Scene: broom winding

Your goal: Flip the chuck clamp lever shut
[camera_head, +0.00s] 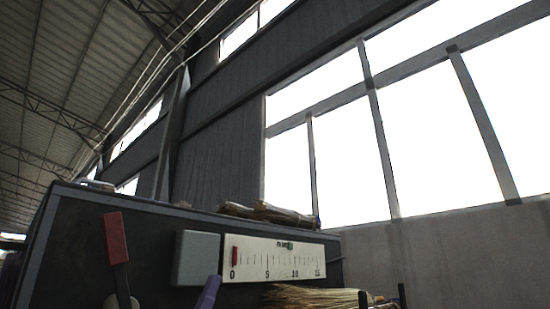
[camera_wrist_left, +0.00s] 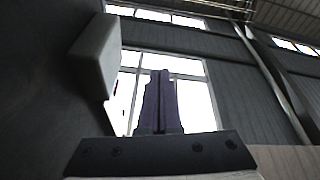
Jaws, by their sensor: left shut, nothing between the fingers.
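A lever with a red grip (camera_head: 116,238) stands nearly upright on the dark machine panel at the lower left of the head view. Its dark shaft runs down to a pale round part at the bottom edge. I cannot tell for certain that it is the chuck clamp lever. My left gripper (camera_head: 208,292) shows as a purple fingertip at the bottom, right of the lever and apart from it, below a grey box. In the left wrist view its two purple fingers (camera_wrist_left: 161,102) are together and empty. The chuck is not clearly visible. My right gripper is not in view.
The grey box (camera_head: 196,258) sticks out from the panel; it also shows close by in the left wrist view (camera_wrist_left: 95,57). A white scale (camera_head: 274,260) with a red pointer is right of it. Straw (camera_head: 312,297) lies below, bundles (camera_head: 268,214) on top.

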